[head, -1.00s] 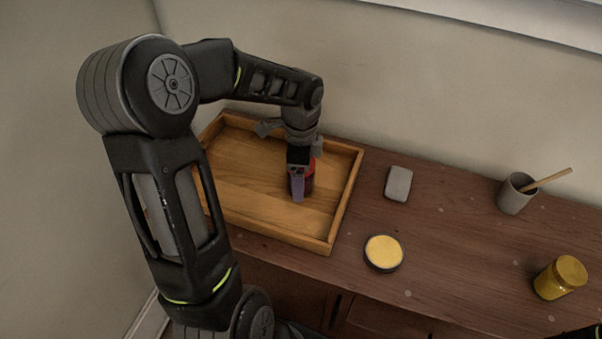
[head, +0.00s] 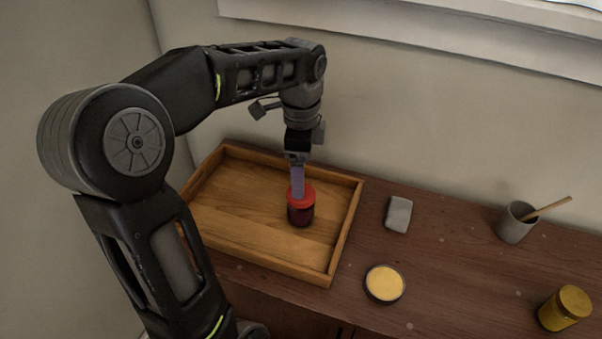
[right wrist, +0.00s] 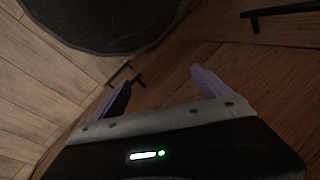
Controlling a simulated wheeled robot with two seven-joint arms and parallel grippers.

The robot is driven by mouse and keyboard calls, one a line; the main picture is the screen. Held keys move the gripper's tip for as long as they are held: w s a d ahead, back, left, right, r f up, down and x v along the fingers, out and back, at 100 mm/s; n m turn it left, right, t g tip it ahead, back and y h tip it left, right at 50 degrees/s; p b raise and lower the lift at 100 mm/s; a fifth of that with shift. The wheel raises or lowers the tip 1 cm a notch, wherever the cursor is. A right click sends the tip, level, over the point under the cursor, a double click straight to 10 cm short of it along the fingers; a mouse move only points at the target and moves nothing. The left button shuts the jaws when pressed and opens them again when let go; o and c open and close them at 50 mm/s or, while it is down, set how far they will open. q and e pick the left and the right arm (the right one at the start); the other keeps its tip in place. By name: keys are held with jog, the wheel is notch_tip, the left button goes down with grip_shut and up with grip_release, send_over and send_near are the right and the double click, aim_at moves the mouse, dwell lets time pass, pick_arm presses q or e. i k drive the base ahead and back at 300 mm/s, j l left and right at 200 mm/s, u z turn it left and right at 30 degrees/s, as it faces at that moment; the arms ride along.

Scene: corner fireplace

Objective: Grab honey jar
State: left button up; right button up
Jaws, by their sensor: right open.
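The honey jar (head: 564,309) is a squat yellow jar with a yellow lid. It stands upright on the right end of the wooden cabinet top in the head view, with no gripper near it. A dark jar with a red lid (head: 301,211) stands in the wooden tray. My left gripper (head: 297,194) points down over that red lid. Its fingers overlap edge-on, so their opening is hidden. My right gripper shows only in the right wrist view (right wrist: 163,88), with its fingers apart and nothing between them; the honey jar is not in that view.
The wooden tray (head: 340,234) fills the cabinet's left end. A grey block (head: 398,213), a round tin with a yellow top (head: 384,284) and a grey cup (head: 514,224) with a wooden stick stand to its right. A dark round shape (right wrist: 95,22) and wooden planks fill the right wrist view.

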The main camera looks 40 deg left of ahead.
aim_at(548, 315)
jog(key=k, duration=0.95)
